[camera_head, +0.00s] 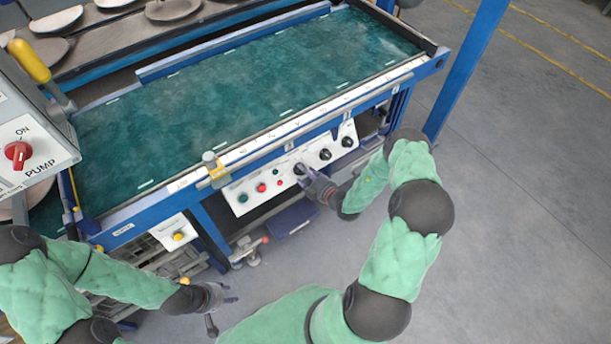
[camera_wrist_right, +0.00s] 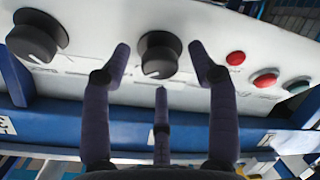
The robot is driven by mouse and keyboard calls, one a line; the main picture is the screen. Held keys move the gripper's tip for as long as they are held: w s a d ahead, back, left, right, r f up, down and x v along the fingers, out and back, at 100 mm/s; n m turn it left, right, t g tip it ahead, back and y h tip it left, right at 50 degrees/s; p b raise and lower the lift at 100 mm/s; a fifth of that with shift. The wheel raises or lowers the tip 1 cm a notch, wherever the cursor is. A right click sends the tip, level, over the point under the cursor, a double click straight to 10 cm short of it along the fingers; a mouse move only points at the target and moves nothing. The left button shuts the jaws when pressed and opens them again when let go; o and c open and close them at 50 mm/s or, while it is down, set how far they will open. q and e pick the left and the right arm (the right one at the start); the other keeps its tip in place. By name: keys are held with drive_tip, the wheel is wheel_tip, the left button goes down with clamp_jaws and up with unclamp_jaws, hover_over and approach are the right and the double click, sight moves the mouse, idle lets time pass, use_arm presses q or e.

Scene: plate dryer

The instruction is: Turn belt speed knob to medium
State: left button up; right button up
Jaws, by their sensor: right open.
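A white control panel (camera_head: 288,174) on the front of the blue frame carries three black knobs; their labels are not legible, so I cannot tell which sets belt speed. My right gripper (camera_head: 307,175) is open at the leftmost black knob (camera_head: 300,168). In the right wrist view, that knob (camera_wrist_right: 158,55) sits between the spread fingertips of the gripper (camera_wrist_right: 160,60), with a third finger below it; contact cannot be told. Another black knob (camera_wrist_right: 37,35) is at the left there. My left gripper (camera_head: 222,298) is open and empty, low beside the frame.
Red and green buttons (camera_head: 243,198) sit left of the knobs on the panel. The teal belt (camera_head: 250,90) lies above. A PUMP box (camera_head: 35,150) with a red switch is at left. A yellow-button box (camera_head: 178,237) hangs below the frame. Floor at right is clear.

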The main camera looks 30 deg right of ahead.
drive_tip(key=shift+w, duration=0.2)
drive_tip(key=c, duration=1.1)
drive_tip(key=shift+c, duration=0.2)
drive_tip(key=shift+n, duration=0.3)
drive_tip(key=n+y+p, duration=0.1)
drive_tip(key=n+p, duration=0.1)
drive_tip(key=n, duration=0.2)
drive_tip(key=n+g+y+p, duration=0.1)
drive_tip(key=n, duration=0.4)
drive_tip(key=shift+d+r+p, duration=0.1)
drive_tip(key=shift+d+p, duration=0.05)
drive_tip(key=shift+p, duration=0.25)
